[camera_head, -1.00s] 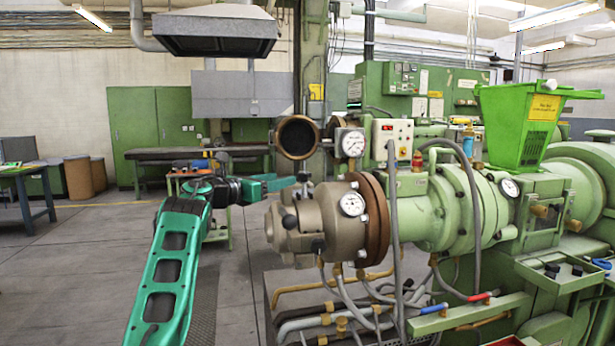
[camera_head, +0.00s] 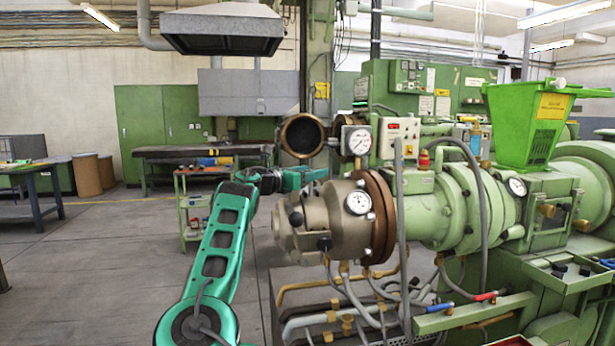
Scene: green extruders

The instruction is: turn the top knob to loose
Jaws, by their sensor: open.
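The brown-grey extruder head (camera_head: 325,212) has dark knobs on it. One dark knob (camera_head: 296,217) is on its near left side and another dark knob (camera_head: 325,244) is lower down. The top knob cannot be made out clearly; my gripper covers the area at the head's upper left edge. My green gripper (camera_head: 308,178) points right there, just above the head. It is open. I cannot tell whether its fingers are around the top knob or touch it.
A pressure gauge (camera_head: 358,202) is on the head, and a second gauge (camera_head: 356,140) stands above it, near a round brown opening (camera_head: 303,136). Hoses (camera_head: 345,290) hang below. The floor (camera_head: 90,250) at left is clear.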

